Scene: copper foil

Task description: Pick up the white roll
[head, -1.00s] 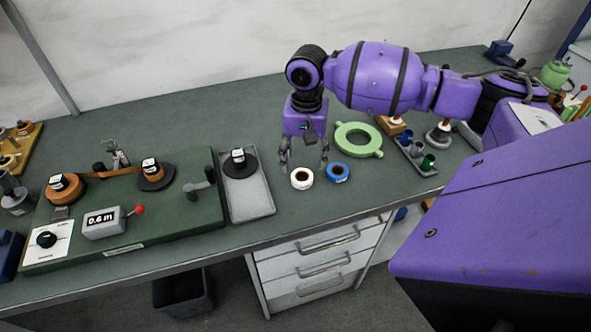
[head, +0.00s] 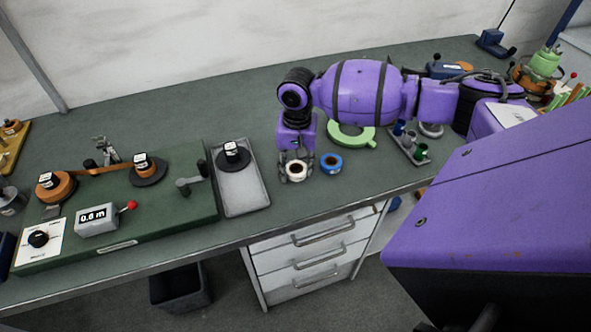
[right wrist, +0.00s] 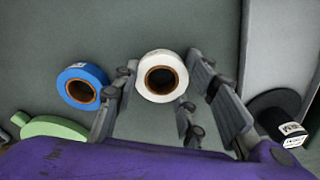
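The white roll (head: 296,171) lies flat on the green bench top, just right of the grey tray. In the right wrist view the white roll (right wrist: 161,77) shows its brown core, between the fingers of my right gripper (right wrist: 158,92). The fingers stand apart on either side of it; a small gap shows on the right, and I cannot tell whether the left finger touches. In the head view my right gripper (head: 297,172) points down around the roll. My left gripper is not in view.
A blue roll (head: 331,163) lies close on the right, beside the gripper's finger. A grey tray (head: 240,190) with a black spool (head: 233,156) is on the left. The bench front edge is near.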

